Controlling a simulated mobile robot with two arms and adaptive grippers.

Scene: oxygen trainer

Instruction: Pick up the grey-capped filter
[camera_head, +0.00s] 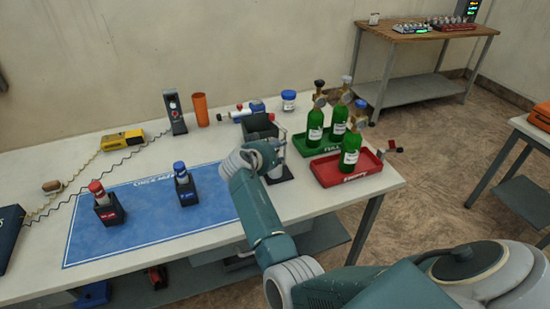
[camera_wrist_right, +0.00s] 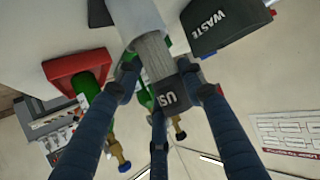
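My right gripper (camera_head: 262,153) is at the back of the table, over a dark stand (camera_head: 283,176), and partly hides what it reaches around. In the right wrist view, my fingers (camera_wrist_right: 163,88) lie around a ribbed grey part (camera_wrist_right: 153,55) beside a dark block lettered "US" (camera_wrist_right: 173,92). The grey part adjoins a white cylinder (camera_wrist_right: 137,18); I take it for the grey-capped filter. I cannot tell whether the fingers press on it. A red-capped filter (camera_head: 100,195) and a blue-capped filter (camera_head: 181,175) stand upright in dark holders. My left gripper is not in view.
A black bin marked "WASTE" (camera_wrist_right: 222,25) is close beside the fingers; it also shows in the head view (camera_head: 260,126). The blue mat (camera_head: 145,220) has free room.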

